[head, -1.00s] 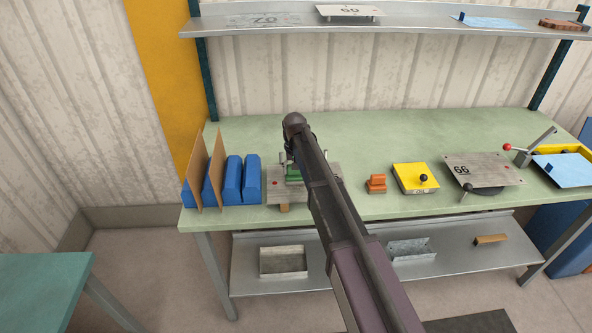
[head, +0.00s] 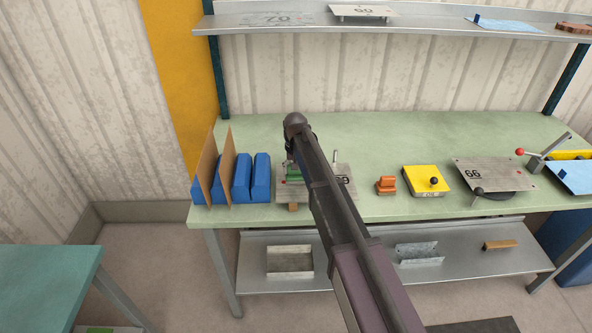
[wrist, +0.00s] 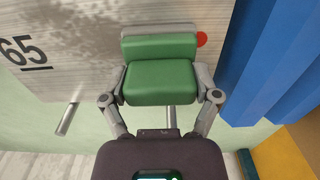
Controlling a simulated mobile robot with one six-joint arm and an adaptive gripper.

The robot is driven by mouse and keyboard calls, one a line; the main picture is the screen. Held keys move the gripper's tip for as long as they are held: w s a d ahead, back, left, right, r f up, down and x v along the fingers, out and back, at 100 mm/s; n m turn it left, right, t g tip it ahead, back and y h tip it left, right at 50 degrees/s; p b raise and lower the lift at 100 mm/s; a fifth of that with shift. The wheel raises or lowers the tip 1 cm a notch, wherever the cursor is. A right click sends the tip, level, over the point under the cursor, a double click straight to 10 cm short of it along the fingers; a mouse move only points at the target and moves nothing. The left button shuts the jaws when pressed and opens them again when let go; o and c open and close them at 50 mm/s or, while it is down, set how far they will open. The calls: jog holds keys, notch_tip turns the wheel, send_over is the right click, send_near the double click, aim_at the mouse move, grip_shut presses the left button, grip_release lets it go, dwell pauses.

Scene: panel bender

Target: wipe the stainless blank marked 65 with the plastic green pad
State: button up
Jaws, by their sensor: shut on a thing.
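The stainless blank marked 65 (head: 345,170) lies on the bench, its number partly hidden behind my arm in the head view. In the wrist view the blank (wrist: 85,65) shows its underlined 65 at the left and a red dot near the pad. My gripper (wrist: 162,92) is shut on the plastic green pad (wrist: 160,82), with one finger on each side. The pad (head: 293,174) is over the blank's left end in the head view, beside the red dot. It looks at or very near the surface; I cannot tell whether it touches.
Blue blocks (head: 261,178) with brown upright boards stand close left of the blank. A shelf (head: 430,26) runs above the bench.

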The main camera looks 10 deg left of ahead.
jog(key=shift+d, duration=0.1)
jog(key=shift+w+d+f, duration=0.1)
jog(key=shift+w+d, duration=0.1)
jog(key=shift+d, duration=0.65)
jog(key=shift+w+d, duration=0.15)
jog(key=shift+d, duration=0.65)
jog(key=shift+d, duration=0.15)
jog(key=shift+w+d, duration=0.25)
jog(key=shift+d, duration=0.55)
jog(key=shift+w+d, duration=0.25)
jog(key=shift+d, duration=0.5)
jog(key=shift+d, duration=0.1)
jog(key=shift+w+d, duration=0.2)
jog(key=shift+d, duration=0.65)
jog(key=shift+w+d, duration=0.15)
jog(key=shift+d, duration=0.65)
jog(key=shift+w+d, duration=0.25)
jog(key=shift+d, duration=0.6)
jog(key=shift+w+d, duration=0.25)
jog(key=shift+d, duration=0.55)
